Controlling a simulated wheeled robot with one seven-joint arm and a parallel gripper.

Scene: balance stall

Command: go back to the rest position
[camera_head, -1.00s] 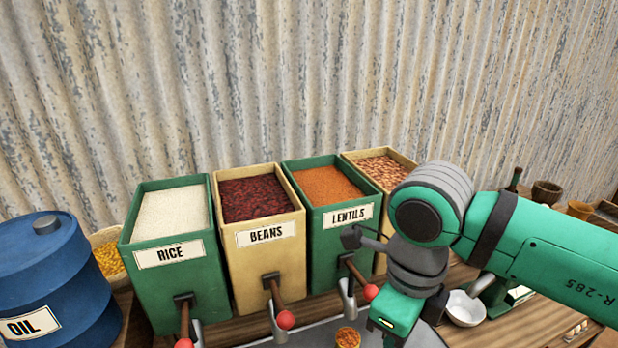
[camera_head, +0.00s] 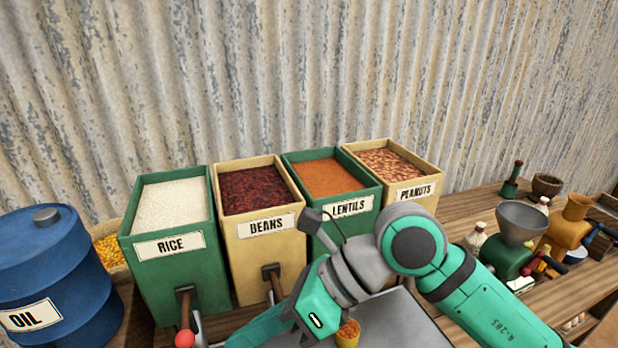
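My green and grey arm (camera_head: 405,245) reaches in from the lower right and folds down at its elbow in front of the lentils and peanuts bins. Its forearm runs toward the bottom edge at the left. My gripper is outside the picture, so I cannot see its fingers or whether it holds anything. A small cup with orange contents (camera_head: 348,335) stands on the grey surface (camera_head: 410,325) just right of my forearm.
Bins of rice (camera_head: 170,225), beans (camera_head: 255,215), lentils (camera_head: 330,185) and peanuts (camera_head: 395,175) stand in a row. A blue oil drum (camera_head: 60,285) is at left. A grey-funnelled green grinder (camera_head: 515,235), bottles and jars crowd the right. A corrugated wall (camera_head: 310,80) is behind.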

